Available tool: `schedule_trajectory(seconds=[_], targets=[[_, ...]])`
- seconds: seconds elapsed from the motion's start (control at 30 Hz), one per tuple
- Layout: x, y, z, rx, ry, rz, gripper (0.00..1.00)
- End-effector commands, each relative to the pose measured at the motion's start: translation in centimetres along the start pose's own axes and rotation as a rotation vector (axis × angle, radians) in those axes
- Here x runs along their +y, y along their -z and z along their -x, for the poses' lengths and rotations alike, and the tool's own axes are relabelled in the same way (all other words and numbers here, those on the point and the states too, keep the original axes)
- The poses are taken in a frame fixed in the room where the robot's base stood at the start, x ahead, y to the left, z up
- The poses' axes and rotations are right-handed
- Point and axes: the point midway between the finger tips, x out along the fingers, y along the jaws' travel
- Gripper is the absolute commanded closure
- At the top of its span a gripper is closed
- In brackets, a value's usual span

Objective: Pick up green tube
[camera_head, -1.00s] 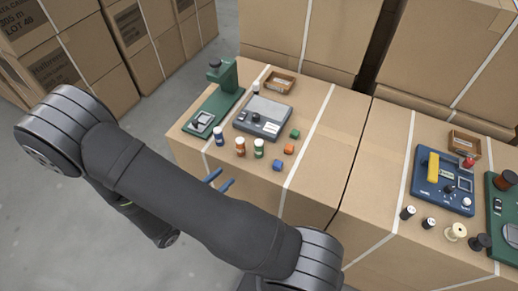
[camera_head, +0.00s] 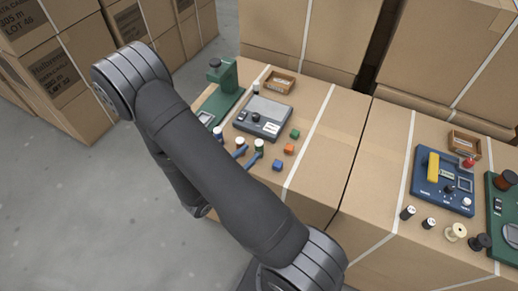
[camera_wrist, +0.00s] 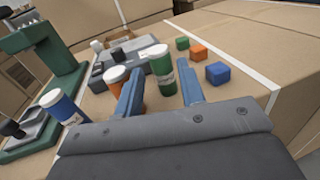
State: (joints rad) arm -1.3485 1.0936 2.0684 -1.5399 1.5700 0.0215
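The green tube (camera_wrist: 162,70) has a white cap and a pale label, and stands upright on the cardboard box top. In the wrist view my gripper (camera_wrist: 158,88) is open, with its blue fingers to the left and right of the tube's lower part. I cannot tell whether either finger touches it. In the head view the tube's white cap (camera_head: 259,143) shows just behind the blue fingertips (camera_head: 250,155), and its body is mostly hidden.
An orange tube (camera_wrist: 117,78) stands close to the left finger, and a blue tube (camera_wrist: 62,106) farther left. Green, orange and blue cubes (camera_wrist: 217,73) lie to the right. A grey device (camera_head: 263,117) and a green stand (camera_head: 222,85) are behind.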

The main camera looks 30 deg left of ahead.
Motion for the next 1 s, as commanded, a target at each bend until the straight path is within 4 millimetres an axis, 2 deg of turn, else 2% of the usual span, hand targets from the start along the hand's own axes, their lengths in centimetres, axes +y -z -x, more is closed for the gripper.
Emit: schedule_trajectory(seconds=[0.17, 0.6, 0.9, 1.0], targets=[[0.0, 0.0, -0.7, 0.0, 0.002, 0.0, 0.64], [0.0, -0.1, -5.2, 0.0, 0.002, -0.001, 0.64], [0.1, -0.1, -5.5, 0.0, 0.0, -0.001, 0.64], [0.1, 0.0, -5.5, 0.0, 0.0, 0.0, 0.82]])
